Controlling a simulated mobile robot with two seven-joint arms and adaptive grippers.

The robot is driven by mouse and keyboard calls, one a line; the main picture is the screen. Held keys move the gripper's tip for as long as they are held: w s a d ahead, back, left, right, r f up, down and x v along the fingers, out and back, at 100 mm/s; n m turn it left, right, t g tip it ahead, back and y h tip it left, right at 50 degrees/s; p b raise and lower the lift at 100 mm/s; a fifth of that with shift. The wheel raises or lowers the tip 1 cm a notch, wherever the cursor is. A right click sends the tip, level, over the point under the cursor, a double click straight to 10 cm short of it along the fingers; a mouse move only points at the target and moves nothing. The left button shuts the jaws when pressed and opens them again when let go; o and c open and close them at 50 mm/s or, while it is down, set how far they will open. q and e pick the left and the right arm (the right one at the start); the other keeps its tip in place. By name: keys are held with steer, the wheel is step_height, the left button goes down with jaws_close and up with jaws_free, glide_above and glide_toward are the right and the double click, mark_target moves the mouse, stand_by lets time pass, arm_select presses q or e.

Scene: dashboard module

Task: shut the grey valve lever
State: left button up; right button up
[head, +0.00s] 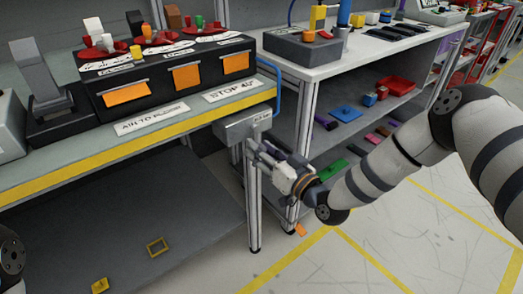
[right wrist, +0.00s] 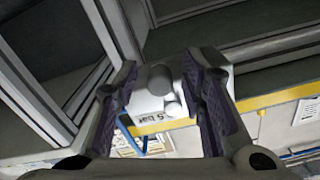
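The grey valve box (head: 242,126) is fixed at the front right corner of the workbench. In the right wrist view the box shows pale, with a "5 bar" label, and the grey valve lever (right wrist: 160,82) shows as a rounded grey piece on it. My right gripper (head: 258,152) is just below and in front of the box. In the right wrist view my right gripper (right wrist: 162,90) is open, with one dark-padded finger on each side of the lever and nothing clearly clamped. Whether a finger touches the lever is unclear. My left gripper is out of view.
The workbench edge (head: 140,151) has a yellow strip. A blue hose (head: 277,86) curves beside the valve. Metal legs (head: 254,210) stand under it. A second table (head: 345,60) with a lower shelf is behind my right arm. The floor at the right front is clear.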

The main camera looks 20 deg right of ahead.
mark_target(236, 136)
jaws_close()
stand_by(0.3)
steer(key=a+r+m, duration=0.1)
steer(key=m, duration=0.3)
steer(key=s+a+m, duration=0.1)
steer(key=m, duration=0.3)
steer(key=a+r+m+b, duration=0.1)
steer(key=a+m, duration=0.1)
steer(key=m, duration=0.3)
steer(key=shift+s+r, duration=0.3)
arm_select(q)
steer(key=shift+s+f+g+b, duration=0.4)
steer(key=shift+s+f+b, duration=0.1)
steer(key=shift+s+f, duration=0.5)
arm_select(e)
steer(key=shift+s+a+r+m, duration=0.1)
steer(key=shift+r+m, duration=0.2)
steer(key=shift+m, duration=0.55)
steer(key=shift+w+a+r+m, duration=0.1)
steer(key=shift+r+m, duration=0.25)
steer(key=shift+m, duration=0.45)
steer(key=shift+s+a+r+m, duration=0.1)
steer(key=shift+r+m, duration=0.2)
steer(key=shift+m, duration=0.55)
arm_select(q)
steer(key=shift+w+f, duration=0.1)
